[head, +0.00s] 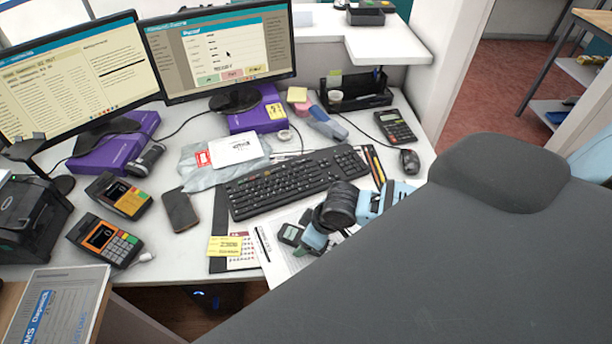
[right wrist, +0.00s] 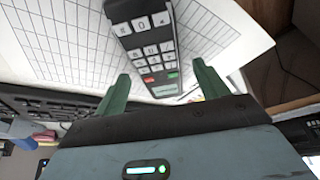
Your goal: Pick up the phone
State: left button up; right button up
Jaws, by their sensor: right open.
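A dark handset with a keypad and small screen (head: 290,233) lies on the papers at the counter's front edge. In the right wrist view the handset (right wrist: 147,45) lies on a gridded sheet, its screen end toward my right gripper (right wrist: 161,78). The gripper's two green fingers are apart, one on each side of that end, and it holds nothing. In the head view my right gripper (head: 309,236) is at the handset and partly covers it. A dark flat slab like a smartphone (head: 180,210) lies left of the keyboard. My left gripper is not in view.
The keyboard (head: 290,182) lies just behind the handset. Two card terminals (head: 104,240) stand at the left, and a yellow card (head: 224,246) lies near the front edge. A mouse (head: 409,161) and calculator (head: 395,126) are at the right. Two monitors (head: 220,50) stand behind.

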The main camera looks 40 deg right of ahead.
jog(key=shift+w+f, duration=0.15)
jog(key=shift+f, duration=0.2)
jog(key=shift+c, duration=0.2)
jog(key=c, duration=1.2)
jog(key=shift+r, duration=0.1)
jog(key=shift+c, duration=0.2)
